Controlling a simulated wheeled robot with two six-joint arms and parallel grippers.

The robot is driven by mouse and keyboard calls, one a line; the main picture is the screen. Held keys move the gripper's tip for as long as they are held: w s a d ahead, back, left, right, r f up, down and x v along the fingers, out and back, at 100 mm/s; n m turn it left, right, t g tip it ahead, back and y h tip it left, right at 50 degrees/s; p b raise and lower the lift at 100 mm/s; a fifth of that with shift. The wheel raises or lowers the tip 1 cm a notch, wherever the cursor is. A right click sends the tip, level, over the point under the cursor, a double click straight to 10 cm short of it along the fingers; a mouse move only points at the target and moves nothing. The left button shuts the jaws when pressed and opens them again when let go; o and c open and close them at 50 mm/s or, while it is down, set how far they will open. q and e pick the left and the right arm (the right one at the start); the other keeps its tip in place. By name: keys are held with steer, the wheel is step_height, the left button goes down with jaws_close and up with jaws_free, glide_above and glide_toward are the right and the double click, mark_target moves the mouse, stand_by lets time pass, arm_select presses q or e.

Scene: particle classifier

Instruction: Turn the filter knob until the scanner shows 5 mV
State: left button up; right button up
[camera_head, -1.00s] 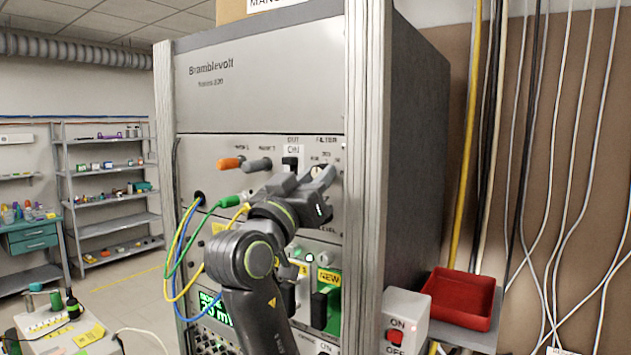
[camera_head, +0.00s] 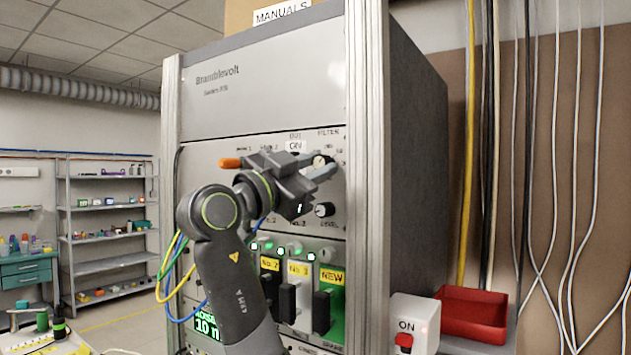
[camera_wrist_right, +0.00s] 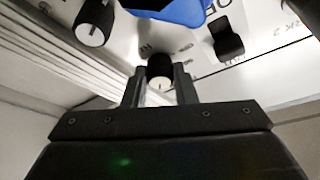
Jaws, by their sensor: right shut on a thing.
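The filter knob (camera_head: 319,160) is on the rack's upper panel, below the FILTER label. It is partly hidden by my right gripper (camera_head: 322,166), whose fingers are around it. In the right wrist view, the dark round knob (camera_wrist_right: 160,72) sits between the two fingertips (camera_wrist_right: 160,84), and the gripper is shut on it. The scanner's green display (camera_head: 207,326) is low on the rack. It reads 10 with an m after it, and the rest is hidden by my arm. My left gripper is not in view.
A lower knob (camera_head: 324,209) sits just below my gripper. Modules with black handles (camera_head: 321,312) are below. A red tray (camera_head: 473,312) and an ON switch box (camera_head: 412,325) stand right of the rack.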

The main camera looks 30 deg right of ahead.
steer(key=shift+m+g, duration=0.4)
steer(key=shift+m, duration=0.2)
steer(key=o, duration=1)
steer(key=shift+a+f+b, duration=0.15)
steer(key=shift+a+b, duration=0.15)
steer(key=shift+b, duration=0.1)
steer(key=b+v, duration=0.6)
steer(key=v, duration=1)
steer(key=shift+a, duration=0.4)
